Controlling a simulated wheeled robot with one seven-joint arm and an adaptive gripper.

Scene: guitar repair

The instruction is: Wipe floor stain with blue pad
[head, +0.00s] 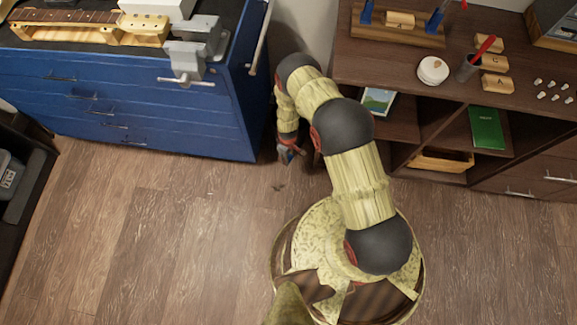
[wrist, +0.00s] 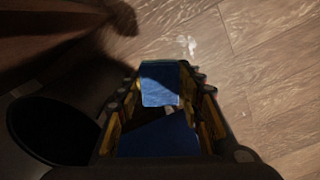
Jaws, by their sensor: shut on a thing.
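My gripper (head: 286,148) is low beside the right end of the blue cabinet, and it also shows in the wrist view (wrist: 165,105). It is shut on the blue pad (wrist: 161,84), which sits between the fingers; a bit of blue pad (head: 284,156) shows at the fingertips in the head view. A small dark floor stain (head: 279,188) lies a little in front of the gripper. In the wrist view a pale mark (wrist: 191,45) shows on the floor beyond the pad; I cannot tell if it is the same spot. Contact between pad and floor cannot be told.
A brown shelf unit (head: 400,65) stands at the right, leaving a narrow gap around my arm. The wood floor (head: 150,230) in front is clear.

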